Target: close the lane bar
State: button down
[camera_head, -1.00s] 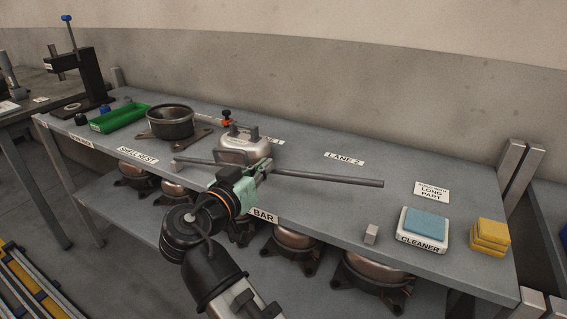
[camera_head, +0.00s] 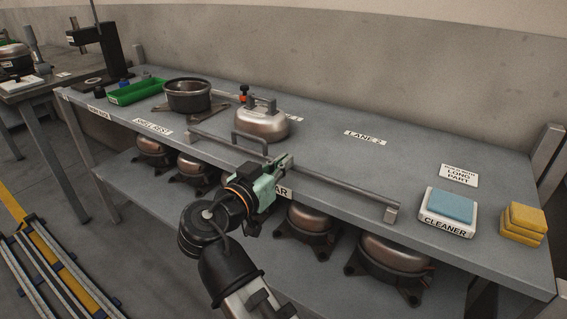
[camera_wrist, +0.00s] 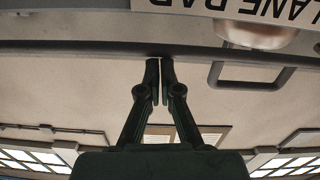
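The lane bar (camera_head: 340,186) is a long grey bar along the front of the grey bench, with an upright U-shaped handle (camera_head: 250,140) left of my gripper. Its right end is at the small grey post (camera_head: 391,214); I cannot tell whether it is seated there. In the wrist view the bar (camera_wrist: 80,48) crosses near the top, with the handle (camera_wrist: 252,86) on the right. My gripper (camera_head: 286,162) is at the bar's middle. In the wrist view its fingers (camera_wrist: 160,62) are almost together, nothing between them, tips at the bar; contact is unclear.
A silver compressor shell (camera_head: 262,124) stands behind the bar, with a dark open shell (camera_head: 188,98) and green tray (camera_head: 138,92) farther left. A cleaner pad (camera_head: 450,208) and yellow sponges (camera_head: 523,222) lie right. The LANE 2 area (camera_head: 365,134) is clear.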

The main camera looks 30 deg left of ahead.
jog(key=shift+d+f, duration=0.15)
jog(key=shift+f, duration=0.35)
notch_tip(320, 180, up, 6)
jog(key=p, duration=0.3)
jog(key=s, duration=1)
jog(key=shift+s+f, duration=0.3)
jog(key=shift+s, duration=0.1)
